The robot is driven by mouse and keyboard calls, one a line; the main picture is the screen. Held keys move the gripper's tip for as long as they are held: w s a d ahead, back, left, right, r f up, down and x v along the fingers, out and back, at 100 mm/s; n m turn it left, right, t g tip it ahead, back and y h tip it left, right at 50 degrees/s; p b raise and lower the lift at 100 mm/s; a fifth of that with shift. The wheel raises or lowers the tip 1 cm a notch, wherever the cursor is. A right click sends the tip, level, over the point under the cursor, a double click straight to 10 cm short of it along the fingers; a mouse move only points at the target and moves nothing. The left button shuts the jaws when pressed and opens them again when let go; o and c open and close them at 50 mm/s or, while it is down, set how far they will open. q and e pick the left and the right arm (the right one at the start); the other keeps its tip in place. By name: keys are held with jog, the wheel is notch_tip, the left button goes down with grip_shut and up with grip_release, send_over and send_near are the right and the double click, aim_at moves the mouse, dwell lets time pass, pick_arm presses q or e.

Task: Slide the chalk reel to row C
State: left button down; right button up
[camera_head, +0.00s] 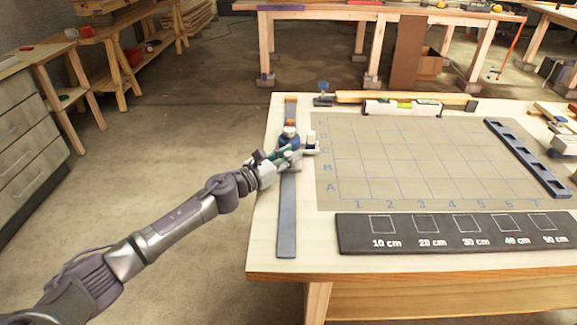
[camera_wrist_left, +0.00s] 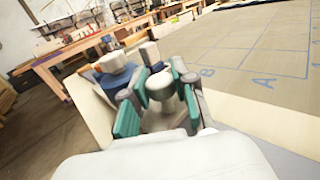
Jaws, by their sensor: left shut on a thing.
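The chalk reel (camera_head: 290,133), a dark blue body with white on top, sits on the grey rail (camera_head: 287,220) along the left edge of the gridded mat (camera_head: 430,160). A white upright post on a blue foot (camera_head: 311,138) stands at its right, level with about rows C and D. My left gripper (camera_head: 283,153) is at the near side of the reel. In the left wrist view, its green pads (camera_wrist_left: 158,100) are shut on a pale round knob (camera_wrist_left: 160,84), with the blue-and-white reel (camera_wrist_left: 115,66) just beyond. The fingers hide part of the reel's base.
A dark board with squares marked in cm (camera_head: 450,233) lies in front of the mat. A spirit level (camera_head: 402,106) lies behind it. A dark slotted bar (camera_head: 527,157) lies at the right. The rail is bare towards the near edge.

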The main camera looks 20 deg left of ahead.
pick_arm(q)
jog(key=shift+w+a, duration=0.1)
jog(key=shift+w, duration=0.3)
jog(key=c, duration=0.9)
grip_release()
jog(key=shift+s, duration=0.1)
jog(key=shift+s+a, duration=0.15)
jog(key=shift+s, duration=0.05)
jog(key=v, duration=1.1)
jog(key=shift+s, duration=0.2)
